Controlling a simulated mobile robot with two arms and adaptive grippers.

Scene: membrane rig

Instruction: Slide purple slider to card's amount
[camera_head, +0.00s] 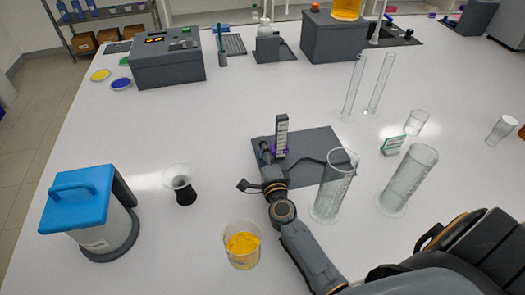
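The purple slider (282,149) shows as a small purple patch at the foot of a dark upright post with a pale scale (281,126). The post stands on a dark grey base plate (315,143) mid-table. My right gripper (266,152) reaches in from the lower right, its tip just left of the slider. I cannot tell whether it touches the slider or whether its fingers are open. A small green-and-white card (393,145) stands right of the plate; its writing is too small to read. My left gripper is not in view.
Glass cylinders (334,185) stand close right of my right arm, with another (407,180) beyond. A beaker of yellow material (242,245) is left of the arm. A blue-lidded device (88,215) and a dark-bottomed flask (182,185) stand left. The table's left middle is clear.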

